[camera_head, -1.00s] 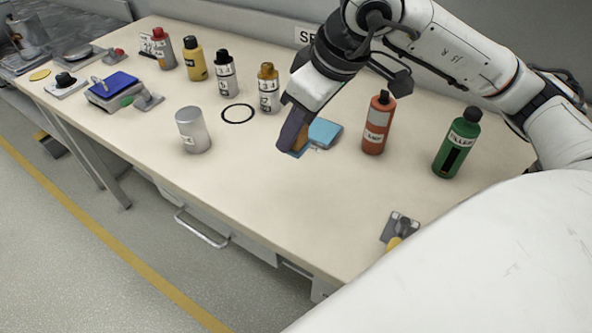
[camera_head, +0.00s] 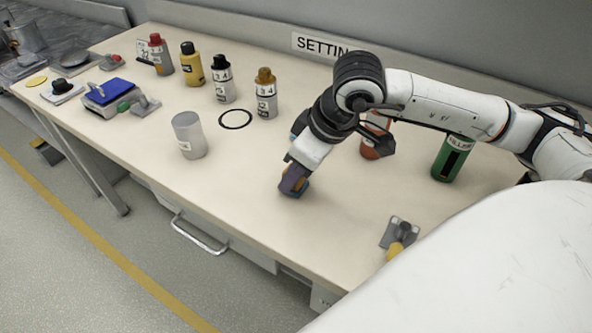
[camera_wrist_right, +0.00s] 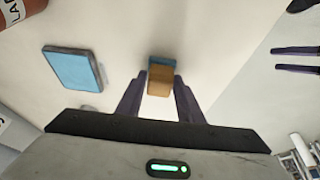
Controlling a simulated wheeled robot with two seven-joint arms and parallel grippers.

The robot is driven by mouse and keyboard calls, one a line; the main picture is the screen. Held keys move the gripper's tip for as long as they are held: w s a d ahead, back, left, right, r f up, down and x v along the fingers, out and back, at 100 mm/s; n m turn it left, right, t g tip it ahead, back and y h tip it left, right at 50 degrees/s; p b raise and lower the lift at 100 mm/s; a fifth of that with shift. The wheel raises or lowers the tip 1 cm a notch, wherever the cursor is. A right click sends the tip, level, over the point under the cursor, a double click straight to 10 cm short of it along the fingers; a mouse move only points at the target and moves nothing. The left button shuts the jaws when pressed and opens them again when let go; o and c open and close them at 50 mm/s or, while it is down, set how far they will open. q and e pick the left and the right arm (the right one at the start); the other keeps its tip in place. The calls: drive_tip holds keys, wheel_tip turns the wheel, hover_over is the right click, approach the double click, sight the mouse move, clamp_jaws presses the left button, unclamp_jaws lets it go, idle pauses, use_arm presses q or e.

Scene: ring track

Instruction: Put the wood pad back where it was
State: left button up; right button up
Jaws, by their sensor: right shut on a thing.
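The wood pad (camera_wrist_right: 160,78) is a tan-brown block with a blue face at its far end. My right gripper (camera_wrist_right: 160,92) is shut on it, with one finger on each side. In the head view the right gripper (camera_head: 293,185) points down over the front middle of the table, and the pad is mostly hidden by the fingers. I cannot tell whether the pad touches the table. My left gripper (camera_wrist_right: 296,59) shows at the right edge of the wrist view, two dark fingers apart with nothing between them, beyond the table edge.
A separate blue pad (camera_wrist_right: 73,69) lies on the table (camera_head: 235,165). An orange-red bottle (camera_head: 371,145) stands partly behind my arm, a green bottle (camera_head: 452,160) right of it. A grey can (camera_head: 189,136), black ring (camera_head: 235,119) and several bottles stand left. A yellow-handled tool (camera_head: 399,236) lies near the front edge.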

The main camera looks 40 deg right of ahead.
drive_tip(key=shift+f, duration=0.2)
drive_tip(key=o, duration=1)
drive_tip(key=shift+r, duration=0.4)
drive_tip(key=v, duration=1.1)
drive_tip(key=shift+s+r+p, duration=0.2)
drive_tip(key=shift+r+p, duration=0.1)
drive_tip(key=shift+p, duration=0.1)
drive_tip(key=shift+d, duration=0.1)
